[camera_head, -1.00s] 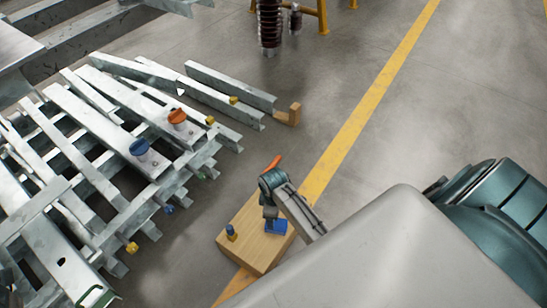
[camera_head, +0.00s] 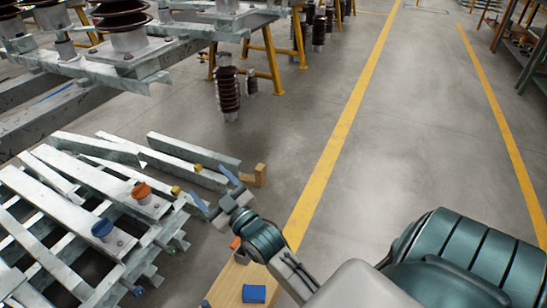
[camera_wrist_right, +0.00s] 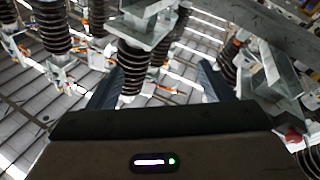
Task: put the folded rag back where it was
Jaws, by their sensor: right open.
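The blue folded rag (camera_head: 254,293) lies flat on a light wooden block (camera_head: 228,282) near the bottom of the head view. My right gripper (camera_head: 215,188) is raised above and beyond the block, clear of the rag. Its two bluish fingers are spread with nothing between them. In the right wrist view the fingers (camera_wrist_right: 158,85) are also apart and empty, with insulators in the background. The rag does not show in the wrist view. My left gripper is not in view.
A stack of galvanised steel bars (camera_head: 75,195) with an orange knob (camera_head: 141,192) and a blue knob (camera_head: 103,229) stands at left. A small wooden bracket (camera_head: 260,174) sits at the bars' end. Brown insulators (camera_head: 228,92) stand behind. Floor right of the yellow line (camera_head: 340,125) is clear.

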